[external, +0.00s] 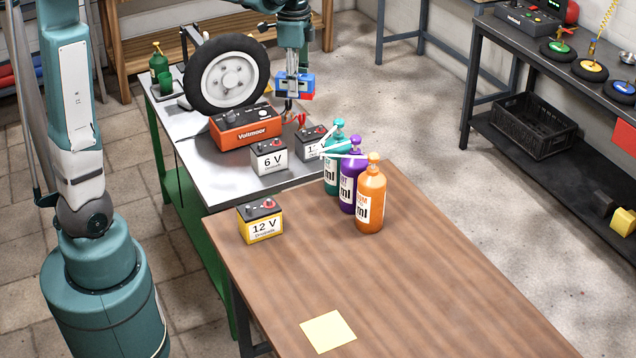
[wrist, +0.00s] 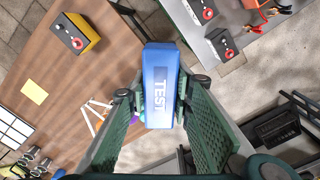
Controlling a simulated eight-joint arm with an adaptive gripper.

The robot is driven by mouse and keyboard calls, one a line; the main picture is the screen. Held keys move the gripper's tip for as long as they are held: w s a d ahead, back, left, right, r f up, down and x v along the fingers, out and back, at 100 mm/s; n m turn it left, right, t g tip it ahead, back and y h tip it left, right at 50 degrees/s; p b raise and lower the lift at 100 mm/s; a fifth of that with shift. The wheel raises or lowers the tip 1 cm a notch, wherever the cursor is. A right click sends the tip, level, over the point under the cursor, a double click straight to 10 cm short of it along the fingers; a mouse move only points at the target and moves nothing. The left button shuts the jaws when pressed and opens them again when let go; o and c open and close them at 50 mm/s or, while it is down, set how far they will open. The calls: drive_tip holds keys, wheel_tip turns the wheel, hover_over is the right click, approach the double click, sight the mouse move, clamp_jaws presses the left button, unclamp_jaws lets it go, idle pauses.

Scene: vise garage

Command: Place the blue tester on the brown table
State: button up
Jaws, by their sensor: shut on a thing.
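The blue tester (wrist: 158,75), a blue block with "TEST" in white, is between the fingers of my gripper (wrist: 162,95) in the wrist view. My gripper (external: 294,86) is shut on it and holds it up in the air. In the external view the tester (external: 281,84) is partly covered by the fingers and appears above the far right part of the metal bench. The brown table (external: 440,290) is in the foreground of the external view, apart from the tester. It also shows at the left of the wrist view (wrist: 70,115).
On the brown table stand a yellow 12 V battery (external: 262,224), an orange bottle (external: 370,200), a purple bottle (external: 347,190) and a teal bottle (external: 331,178). A yellow note (external: 328,331) lies near its front. The metal bench (external: 225,182) holds a voltmeter (external: 245,126), wheel and batteries. The table's right side is clear.

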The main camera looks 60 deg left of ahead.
drive_tip(key=w+d+m+p, duration=0.1)
drive_tip(key=w+d+m, duration=0.15)
drive_tip(key=d, duration=1.15)
drive_tip(key=m+p, duration=0.3)
drive_tip(key=m, duration=0.5)
hover_over(355, 290)
wheel_tip(355, 290, down, 17)
drive_tip(key=shift+f, duration=0.5)
drive_tip(key=shift+f+b, duration=0.6)
drive_tip(key=shift+f, duration=2.3)
drive_tip(key=shift+f+b, duration=0.3)
drive_tip(key=shift+f, duration=1.8)
